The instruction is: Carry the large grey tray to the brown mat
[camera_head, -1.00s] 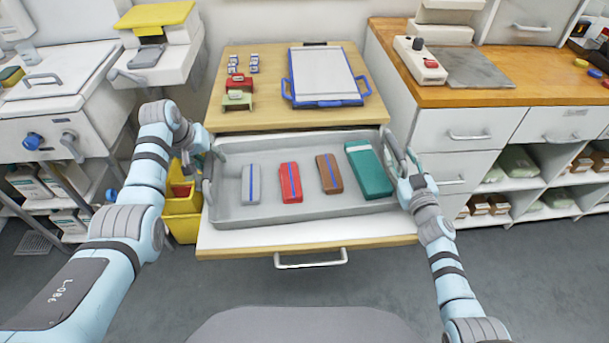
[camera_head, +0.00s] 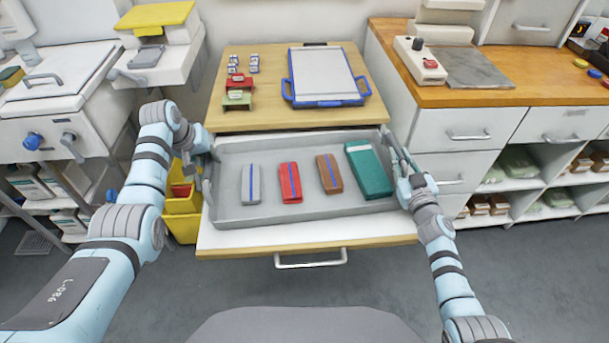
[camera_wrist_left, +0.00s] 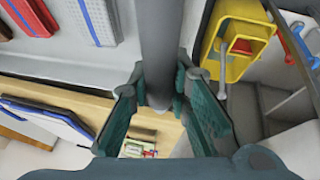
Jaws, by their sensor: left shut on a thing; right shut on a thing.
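The large grey tray (camera_head: 267,180) is over the white open drawer in the head view; I cannot tell whether it touches it. It looks level and holds a grey (camera_head: 251,184), a red (camera_head: 290,182), a brown (camera_head: 328,174) and a larger teal (camera_head: 369,170) pack. My left gripper (camera_head: 206,168) is shut on the tray's left handle; the left wrist view shows its fingers (camera_wrist_left: 165,112) around a grey bar. My right gripper (camera_head: 400,168) is shut on the right handle, partly hidden by the hand. I cannot make out a brown mat.
A wooden counter (camera_head: 500,95) with a grey plate (camera_head: 478,68) stands right. Yellow bins (camera_head: 183,226) stand left, near my left arm. Grey floor (camera_head: 370,280) is open in front.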

